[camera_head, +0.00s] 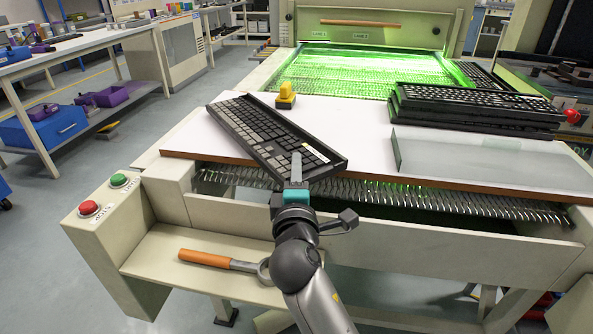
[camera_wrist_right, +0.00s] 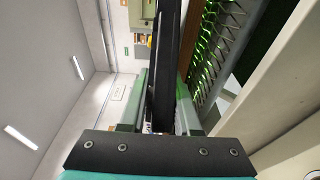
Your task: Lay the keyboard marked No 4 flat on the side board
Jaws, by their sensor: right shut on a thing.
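A black keyboard (camera_head: 268,134) with grey and white keys is angled over the left part of the white board (camera_head: 370,133), which has a brown edge. Its near right corner appears raised above the board; I cannot tell if the far end touches. My right gripper (camera_head: 296,172) is shut on the keyboard's near long edge. In the right wrist view the keyboard (camera_wrist_right: 165,70) shows edge-on between the two green fingers of the gripper (camera_wrist_right: 160,108). No "No 4" mark is readable. My left gripper is not in view.
A stack of black keyboards (camera_head: 475,108) stands at the right of the board, behind a grey sheet-like plate (camera_head: 462,152). A green-lit conveyor (camera_head: 375,72) lies beyond. An orange-handled tool (camera_head: 215,260) lies on the lower shelf.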

